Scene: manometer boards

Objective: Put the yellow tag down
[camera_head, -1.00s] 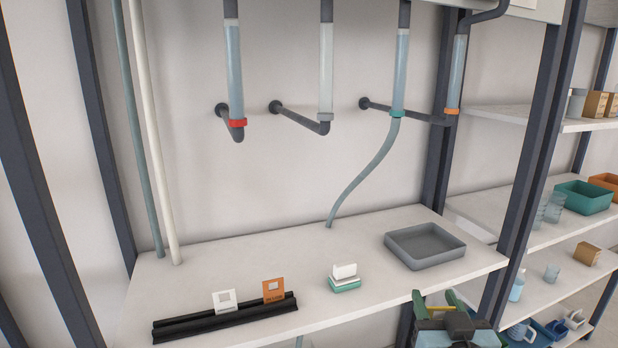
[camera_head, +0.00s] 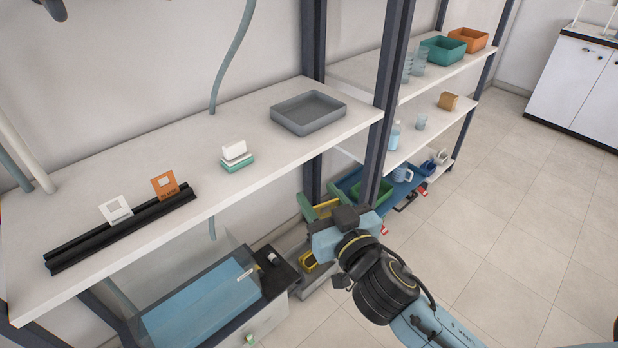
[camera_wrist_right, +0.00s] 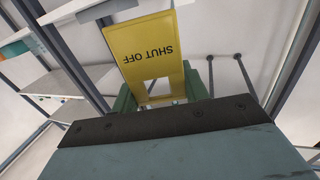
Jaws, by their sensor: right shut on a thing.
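My right gripper (camera_head: 322,207) is shut on the yellow tag (camera_wrist_right: 147,46), which reads "SHUT OFF" upside down in the right wrist view and has a square hole near the jaws. In the head view only a thin yellow strip of the tag (camera_head: 327,206) shows between the green fingers. The gripper is in front of the white shelf's front edge, apart from the shelf. A black slotted rail (camera_head: 120,228) on the shelf holds a white tag (camera_head: 116,211) and an orange tag (camera_head: 164,186) upright. My left gripper is out of view.
A grey tray (camera_head: 308,112) stands at the shelf's right end. A white-and-green block stack (camera_head: 236,156) sits between tray and rail. A dark upright post (camera_head: 388,100) stands right of the tray. A blue-topped case (camera_head: 200,309) is below the shelf. Bare shelf surrounds the block stack.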

